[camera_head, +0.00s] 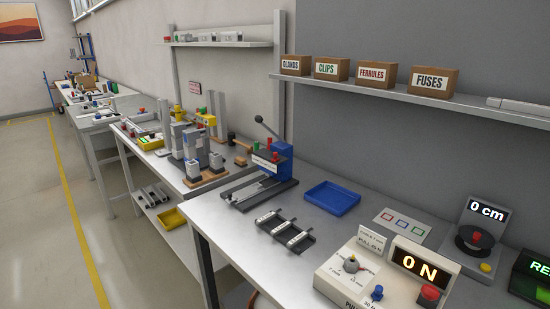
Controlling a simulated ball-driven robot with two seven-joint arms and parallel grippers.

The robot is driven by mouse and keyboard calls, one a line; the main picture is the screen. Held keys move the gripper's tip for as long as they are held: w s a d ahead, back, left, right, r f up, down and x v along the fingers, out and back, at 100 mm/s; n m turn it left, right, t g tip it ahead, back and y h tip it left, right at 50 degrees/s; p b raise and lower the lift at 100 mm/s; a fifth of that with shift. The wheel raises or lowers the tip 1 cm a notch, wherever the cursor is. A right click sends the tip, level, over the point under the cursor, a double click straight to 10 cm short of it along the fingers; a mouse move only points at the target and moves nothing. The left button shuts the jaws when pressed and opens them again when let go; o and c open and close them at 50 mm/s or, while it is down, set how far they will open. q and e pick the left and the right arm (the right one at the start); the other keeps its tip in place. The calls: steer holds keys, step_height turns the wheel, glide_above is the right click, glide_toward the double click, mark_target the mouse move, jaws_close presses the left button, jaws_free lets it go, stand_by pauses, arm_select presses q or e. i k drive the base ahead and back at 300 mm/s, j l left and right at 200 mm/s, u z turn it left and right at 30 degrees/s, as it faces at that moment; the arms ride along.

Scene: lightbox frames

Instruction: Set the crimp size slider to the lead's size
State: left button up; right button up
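A blue bench press (273,162) with a raised black lever stands on a dark base at the left end of the near workbench. A pale strip with markings runs across its front, with small red parts above it. I cannot tell a slider or its setting at this distance. A dark rack (286,231) lies on the bench in front of the press. It bears pale strips that may be leads; their size markings are too small to read. Neither of my grippers shows in this view.
A blue tray (331,197) and a card with coloured squares (402,222) lie to the right. A pull tester (349,273) reading "0 N" and a "0 cm" display (487,213) stand further right. A shelf (415,97) holds labelled boxes. Another workbench stands beyond, left.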

mark_target(275, 154)
steer(key=i+j+z, duration=0.2)
steer(key=i+j, duration=0.15)
steer(key=j, duration=0.3)
steer(key=i+j+z, duration=0.2)
steer(key=i+j, duration=0.15)
steer(key=j, duration=0.3)
